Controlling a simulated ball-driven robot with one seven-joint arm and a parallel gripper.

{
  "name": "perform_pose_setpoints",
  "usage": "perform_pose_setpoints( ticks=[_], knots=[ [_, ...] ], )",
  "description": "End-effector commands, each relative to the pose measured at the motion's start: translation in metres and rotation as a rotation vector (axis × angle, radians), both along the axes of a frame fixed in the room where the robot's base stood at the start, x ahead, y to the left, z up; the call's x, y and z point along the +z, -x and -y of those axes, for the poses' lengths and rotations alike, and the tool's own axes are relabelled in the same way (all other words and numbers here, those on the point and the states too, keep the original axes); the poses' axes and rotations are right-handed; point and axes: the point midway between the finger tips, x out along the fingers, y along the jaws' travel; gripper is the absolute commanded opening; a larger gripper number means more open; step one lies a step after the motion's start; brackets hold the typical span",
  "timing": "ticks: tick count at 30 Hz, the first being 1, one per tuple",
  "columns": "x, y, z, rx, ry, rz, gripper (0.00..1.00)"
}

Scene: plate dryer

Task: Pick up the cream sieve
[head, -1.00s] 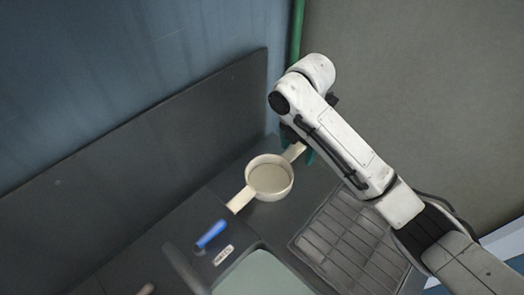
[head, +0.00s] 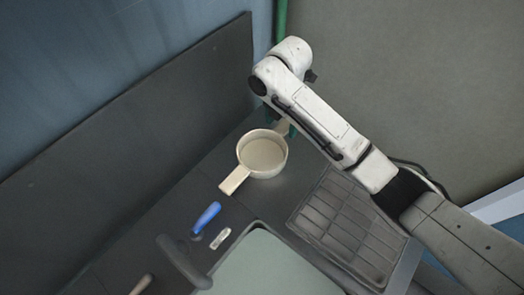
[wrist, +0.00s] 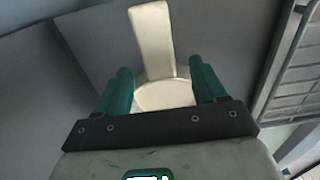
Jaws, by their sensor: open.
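The cream sieve (head: 262,157) sits on the dark counter in the head view. It is a round bowl with one flat handle toward the lower left and another toward the upper right. In the wrist view, one handle (wrist: 150,42) points away and the near part of the bowl (wrist: 165,96) lies between my fingers. My gripper (wrist: 159,68) is open, its two teal fingers apart on either side of the bowl's near side. In the head view, my arm mostly hides the gripper at the upper-right handle. Contact cannot be told.
A sink (head: 262,268) with a dark tap (head: 182,262) and a blue-handled item (head: 207,216) lie in front of the sieve. A ribbed drying rack (head: 345,232) is to the right. A dark back panel (head: 130,130) stands behind the counter, and a green pipe (head: 281,20) rises in the corner.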

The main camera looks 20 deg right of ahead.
Motion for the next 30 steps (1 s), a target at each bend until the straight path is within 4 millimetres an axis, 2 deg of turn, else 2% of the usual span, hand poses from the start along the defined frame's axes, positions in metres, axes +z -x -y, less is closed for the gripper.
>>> perform_pose_setpoints(
  ticks=[7,16,30],
  knots=[
    [-0.033,-0.001,0.000,0.000,0.000,-0.001,0.70],
    [-0.038,-0.002,0.000,0.001,-0.001,-0.001,0.70],
    [-0.038,-0.002,0.000,0.000,-0.001,-0.001,0.26]
  ],
)
